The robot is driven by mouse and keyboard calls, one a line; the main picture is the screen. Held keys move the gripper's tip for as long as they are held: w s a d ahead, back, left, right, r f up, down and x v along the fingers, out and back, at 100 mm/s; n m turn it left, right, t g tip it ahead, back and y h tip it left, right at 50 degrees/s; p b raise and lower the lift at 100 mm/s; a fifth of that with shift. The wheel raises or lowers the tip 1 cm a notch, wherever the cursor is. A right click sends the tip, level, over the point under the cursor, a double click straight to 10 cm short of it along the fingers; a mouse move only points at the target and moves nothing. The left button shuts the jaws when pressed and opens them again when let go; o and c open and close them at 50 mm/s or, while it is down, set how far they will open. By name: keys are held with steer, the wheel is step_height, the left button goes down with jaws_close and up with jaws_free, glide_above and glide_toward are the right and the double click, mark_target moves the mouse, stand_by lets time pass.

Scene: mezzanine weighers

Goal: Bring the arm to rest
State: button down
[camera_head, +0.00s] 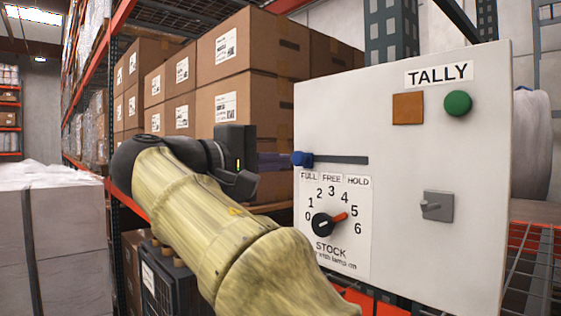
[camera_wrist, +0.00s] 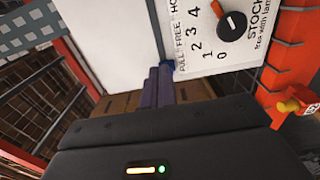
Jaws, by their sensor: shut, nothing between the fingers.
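My arm reaches in from the bottom of the head view, with a pale yellow sleeve over it. My gripper (camera_head: 287,160) is shut and empty, its dark purple fingers pointing at the left edge of the white TALLY panel (camera_head: 390,150). The fingertips, also in the wrist view (camera_wrist: 158,75), are close to the blue slider knob (camera_head: 302,158). I cannot tell whether they touch it. The knob is at the left end of its slot, above FULL. The STOCK dial (camera_head: 323,224) has its orange pointer towards 5.
The panel also carries a brown-orange square (camera_head: 408,108), a green round button (camera_head: 457,103) and a grey switch (camera_head: 437,206). Shelved cardboard boxes (camera_head: 235,50) stand behind my gripper. A wrapped pallet load (camera_head: 55,240) stands at left. A dark crate (camera_head: 160,280) is below my arm.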

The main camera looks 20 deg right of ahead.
stand_by(0.3)
steer(key=w+f+n+y+b, duration=0.3)
steer(key=f+y, duration=0.2)
steer(key=f, duration=1.3)
steer(key=w+f+n+y+b, duration=0.2)
steer(key=w+f+y, duration=0.15)
steer(key=f, duration=1.45)
steer(key=s+a+f+m+g+y+b, duration=0.1)
steer(key=s+f, duration=0.4)
steer(key=f, duration=0.5)
steer(key=s+a+f+m+g+y+b, duration=0.1)
steer(key=s+f+m+y+b, duration=0.2)
steer(key=f, duration=0.8)
steer(key=s+a+f+m+g+y+b, duration=0.1)
steer(key=s+f+m+y, duration=0.3)
steer(key=s+f, duration=0.5)
steer(key=shift+a+f+m+g+b, duration=0.35)
steer(key=shift+a+f+m, duration=0.2)
steer(key=shift+f, duration=0.2)
steer(key=shift+y, duration=0.25)
